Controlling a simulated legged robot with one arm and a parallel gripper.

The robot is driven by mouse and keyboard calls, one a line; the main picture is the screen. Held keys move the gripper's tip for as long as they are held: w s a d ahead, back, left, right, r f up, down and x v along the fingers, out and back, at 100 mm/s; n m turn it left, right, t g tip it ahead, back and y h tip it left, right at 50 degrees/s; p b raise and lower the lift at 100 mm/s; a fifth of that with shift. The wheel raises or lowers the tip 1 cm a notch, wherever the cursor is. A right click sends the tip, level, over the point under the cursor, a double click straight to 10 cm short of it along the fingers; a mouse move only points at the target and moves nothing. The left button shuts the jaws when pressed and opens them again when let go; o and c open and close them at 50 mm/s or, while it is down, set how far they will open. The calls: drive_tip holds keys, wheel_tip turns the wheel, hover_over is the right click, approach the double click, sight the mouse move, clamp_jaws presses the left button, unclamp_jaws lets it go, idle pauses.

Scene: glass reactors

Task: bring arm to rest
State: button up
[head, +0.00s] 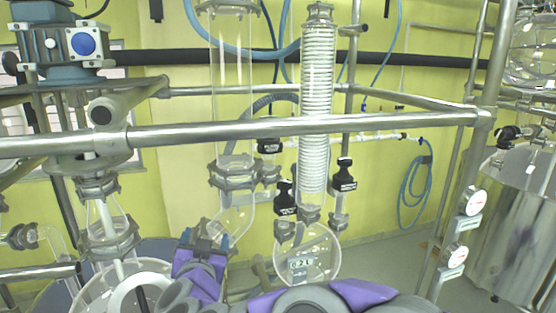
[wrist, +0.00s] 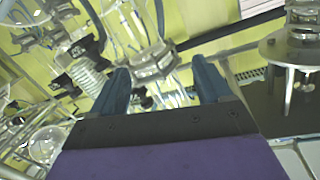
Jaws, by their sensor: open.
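My gripper (head: 205,243) shows low in the head view, left of centre, with purple housing and two blue fingertips pointing up. In the wrist view its two dark blue fingers (wrist: 162,88) stand apart with nothing held between them. Behind the gap, glass vessel parts and metal clamps (wrist: 155,62) show at a tilt. My purple and grey arm fills the bottom middle of the head view. Whether the gripper touches the glassware near it cannot be told.
A steel rail (head: 300,126) crosses the head view above my gripper. A round glass flask (head: 307,252) hangs right of it, below a coiled condenser (head: 317,80). A glass vessel (head: 130,285) lies to the left. Pressure gauges (head: 473,202) and a steel tank (head: 515,225) stand at right.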

drive_tip(key=s+d+f+n+g+y+b, duration=0.25)
drive_tip(key=s+d+f+g+b, duration=0.4)
drive_tip(key=s+f, duration=0.35)
drive_tip(key=s+d+f+n+g+y+b, duration=0.1)
drive_tip(key=s+d+f+n+g+b, duration=0.2)
drive_tip(key=s+d+f+g+b, duration=0.65)
drive_tip(key=s+d+f+m+g+h, duration=0.1)
drive_tip(key=s+d+f+m+h, duration=0.1)
drive_tip(key=s+d+f, duration=0.4)
drive_tip(key=s+d+f+m+g+h, duration=0.1)
drive_tip(key=s+d+f+m+h, duration=0.1)
drive_tip(key=s+d+f, duration=0.4)
drive_tip(key=s+d+h, duration=0.1)
drive_tip(key=s+d, duration=0.3)
drive_tip(key=s, duration=0.1)
drive_tip(key=shift+s+f+g, duration=0.15)
drive_tip(key=shift+f+g, duration=0.05)
drive_tip(key=shift+g, duration=0.1)
drive_tip(key=shift+a+h, duration=0.15)
drive_tip(key=shift+h, duration=0.1)
drive_tip(key=shift+a, duration=0.3)
